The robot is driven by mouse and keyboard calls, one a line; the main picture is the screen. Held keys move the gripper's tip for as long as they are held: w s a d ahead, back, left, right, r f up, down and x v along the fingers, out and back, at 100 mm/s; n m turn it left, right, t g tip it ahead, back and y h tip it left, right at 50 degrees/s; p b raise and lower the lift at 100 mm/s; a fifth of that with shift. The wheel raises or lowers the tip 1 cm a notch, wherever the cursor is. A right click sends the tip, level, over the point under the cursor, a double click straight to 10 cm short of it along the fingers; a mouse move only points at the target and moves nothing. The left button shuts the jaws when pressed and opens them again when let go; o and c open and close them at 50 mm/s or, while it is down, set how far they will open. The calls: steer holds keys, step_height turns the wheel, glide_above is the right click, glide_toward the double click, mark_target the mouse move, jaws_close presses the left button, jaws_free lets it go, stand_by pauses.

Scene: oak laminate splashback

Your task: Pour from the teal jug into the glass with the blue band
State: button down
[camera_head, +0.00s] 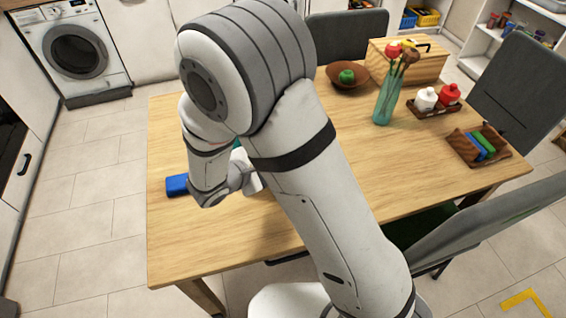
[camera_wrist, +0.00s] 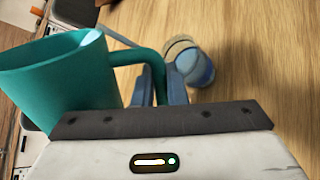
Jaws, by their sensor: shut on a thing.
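The teal jug (camera_wrist: 60,80) fills the left of the wrist view. Its handle is between the fingers of my gripper (camera_wrist: 160,84), which is shut on it. A pale blue patch shows at the jug's rim; I cannot tell whether it is liquid. I cannot tell how far the jug is tilted. The glass with the blue band (camera_wrist: 197,66) stands on the table just beyond the fingers, right of the jug and apart from it. In the head view my arm hides the glass and nearly all of the jug; only a teal sliver (camera_head: 237,144) shows.
A blue box (camera_head: 177,185) lies near the table's left edge. A teal vase with flowers (camera_head: 386,100), a bowl with a green fruit (camera_head: 333,83), a wooden box (camera_head: 425,62) and two small trays stand toward the right. The front middle of the table (camera_head: 215,240) is clear.

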steer(key=shift+a+r+y, duration=0.15)
steer(key=shift+a+y, duration=0.1)
steer(key=shift+y, duration=0.15)
stand_by(1.2)
